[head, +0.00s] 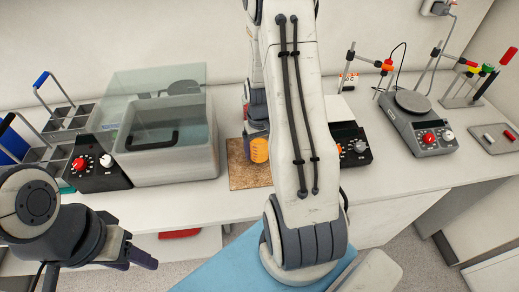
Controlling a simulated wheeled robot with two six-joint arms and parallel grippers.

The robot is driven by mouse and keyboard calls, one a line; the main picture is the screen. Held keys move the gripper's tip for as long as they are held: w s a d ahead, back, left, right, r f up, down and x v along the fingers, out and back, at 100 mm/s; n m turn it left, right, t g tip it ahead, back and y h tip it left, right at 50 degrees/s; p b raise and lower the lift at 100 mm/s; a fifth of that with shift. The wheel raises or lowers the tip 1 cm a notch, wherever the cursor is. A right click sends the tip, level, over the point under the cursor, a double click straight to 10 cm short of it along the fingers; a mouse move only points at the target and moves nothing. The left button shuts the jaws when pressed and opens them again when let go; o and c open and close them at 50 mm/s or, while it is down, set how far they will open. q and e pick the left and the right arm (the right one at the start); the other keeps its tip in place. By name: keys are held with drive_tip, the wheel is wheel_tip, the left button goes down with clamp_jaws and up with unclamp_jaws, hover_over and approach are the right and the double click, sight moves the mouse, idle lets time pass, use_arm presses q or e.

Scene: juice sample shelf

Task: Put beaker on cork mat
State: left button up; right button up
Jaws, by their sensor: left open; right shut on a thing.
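The cork mat (240,178) lies on the white bench, right of the water bath. An orange ribbed object (259,150), which looks like the beaker with orange contents, is over the mat at the lower end of my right gripper (248,138). My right gripper is shut on it, pointing down behind my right arm, which hides part of the gripper and the mat's right side. I cannot tell whether the beaker touches the mat. My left gripper (137,257) is open and empty, low at the left in front of the bench edge.
The water bath (175,165) with a raised clear lid stands left of the mat. Further left are a control box (98,175) and grey racks (68,122). On the right are a hotplate (418,125), a stand with coloured clamps (468,85) and a small tray (493,138).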

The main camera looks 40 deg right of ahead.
drive_tip(key=shift+f, duration=0.5)
drive_tip(key=shift+f, duration=0.2)
drive_tip(key=o, duration=1.4)
drive_tip(key=shift+o, duration=0.2)
drive_tip(key=shift+r, duration=0.15)
